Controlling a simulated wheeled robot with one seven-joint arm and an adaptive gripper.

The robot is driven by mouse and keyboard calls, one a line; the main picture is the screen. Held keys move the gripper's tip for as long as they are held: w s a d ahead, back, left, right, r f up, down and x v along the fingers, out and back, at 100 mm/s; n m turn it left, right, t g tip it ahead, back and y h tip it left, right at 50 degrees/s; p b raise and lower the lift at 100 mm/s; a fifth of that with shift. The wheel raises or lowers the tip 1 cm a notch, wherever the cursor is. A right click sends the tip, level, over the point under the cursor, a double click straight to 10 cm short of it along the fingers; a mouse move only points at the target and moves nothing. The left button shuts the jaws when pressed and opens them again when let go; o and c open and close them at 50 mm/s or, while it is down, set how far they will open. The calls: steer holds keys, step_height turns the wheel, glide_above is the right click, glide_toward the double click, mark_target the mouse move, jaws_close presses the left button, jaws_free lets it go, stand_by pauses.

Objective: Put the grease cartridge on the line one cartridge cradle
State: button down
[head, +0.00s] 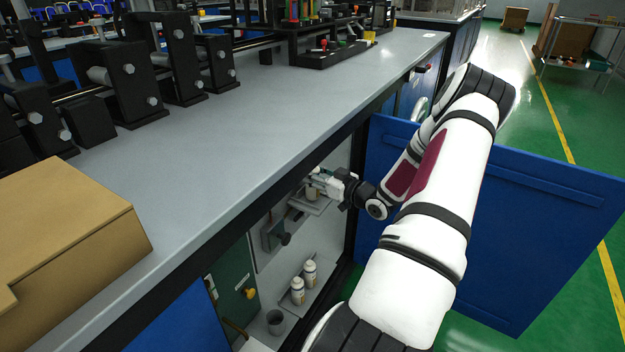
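My gripper (318,181) reaches into an open cabinet under the workbench. A small white cartridge-like container with a brownish label (312,194) stands at a small upper shelf (318,208), right at my fingers. The fingers partly hide its top, and I cannot tell whether they are closed on it or only beside it. Two similar white containers with brownish labels stand lower down on a shelf, a nearer one (297,290) and a farther one (310,272). I cannot tell which fixture is the line one cartridge cradle.
The blue cabinet door (540,215) stands open at the right, behind my arm. A grey cup (275,322) is low in the cabinet, near a green panel with a yellow knob (250,293). The bench top (270,110) overhangs the opening; a cardboard box (70,235) sits on it.

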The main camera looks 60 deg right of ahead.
steer(key=shift+f, duration=0.35)
steer(key=shift+f, duration=0.15)
steer(key=c, duration=1.1)
jaws_free()
steer(key=s+p, duration=0.1)
steer(key=s, duration=0.3)
steer(key=s+a+p, duration=0.1)
steer(key=s, duration=0.3)
steer(key=s+p, duration=0.1)
steer(key=s, duration=0.3)
steer(key=shift+a+r, duration=0.25)
steer(key=shift+r, duration=0.15)
